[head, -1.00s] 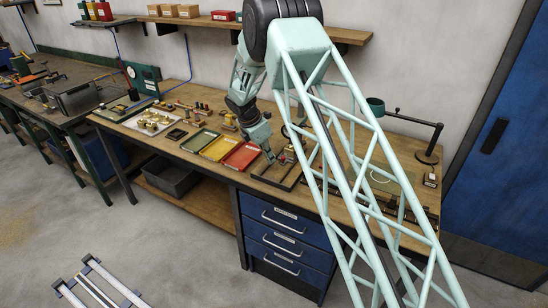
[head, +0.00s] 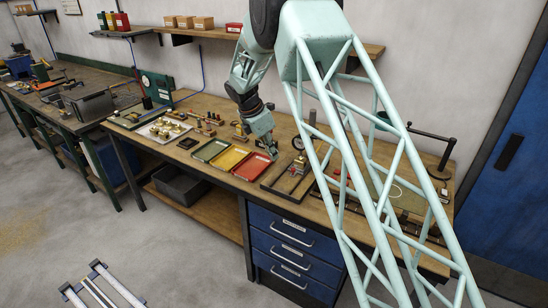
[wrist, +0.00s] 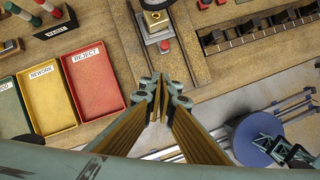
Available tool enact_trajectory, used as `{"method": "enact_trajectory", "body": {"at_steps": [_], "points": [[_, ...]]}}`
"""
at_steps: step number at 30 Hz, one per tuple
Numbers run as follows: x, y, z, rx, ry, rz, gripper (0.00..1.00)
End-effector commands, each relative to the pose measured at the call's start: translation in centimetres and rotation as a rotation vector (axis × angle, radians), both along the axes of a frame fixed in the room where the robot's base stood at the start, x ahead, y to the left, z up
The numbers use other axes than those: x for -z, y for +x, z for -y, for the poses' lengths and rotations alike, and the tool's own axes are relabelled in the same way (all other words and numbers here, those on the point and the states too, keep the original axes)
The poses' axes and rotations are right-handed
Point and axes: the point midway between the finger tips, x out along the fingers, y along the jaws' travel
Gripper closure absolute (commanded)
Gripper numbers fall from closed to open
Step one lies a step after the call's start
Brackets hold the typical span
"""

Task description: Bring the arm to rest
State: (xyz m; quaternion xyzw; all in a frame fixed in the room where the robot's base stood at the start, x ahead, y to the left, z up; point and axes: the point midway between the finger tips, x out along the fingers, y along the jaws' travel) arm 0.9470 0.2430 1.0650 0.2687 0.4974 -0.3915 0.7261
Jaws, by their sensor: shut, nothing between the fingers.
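My gripper (head: 271,153) is at the end of my teal arm, above the bench by the red tray in the head view. In the wrist view my gripper (wrist: 162,98) has its fingers together and nothing between them. The red reject tray (wrist: 92,80) lies to its left, and a small fixture with a brass part (wrist: 155,18) and a red knob lies beyond the fingertips. The fingers appear clear of both. My arm's lattice link covers the right part of the bench in the head view.
The yellow rework tray (head: 228,159) and green tray (head: 210,149) sit beside the red one. A dark-framed fixture (head: 289,182) lies to their right. A lamp (head: 432,135) stands at the bench's right end. A wall shelf (head: 203,33) with boxes runs behind my arm.

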Motion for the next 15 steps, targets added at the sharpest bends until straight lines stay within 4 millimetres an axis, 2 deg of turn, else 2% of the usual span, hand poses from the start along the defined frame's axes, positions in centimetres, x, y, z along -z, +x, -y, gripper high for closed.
{"method": "enact_trajectory", "body": {"at_steps": [10,15], "points": [[0.03,0.0,0.01,0.0,0.0,0.0,1.0],[-0.91,-0.36,0.54,0.024,0.009,0.008,1.0]]}}
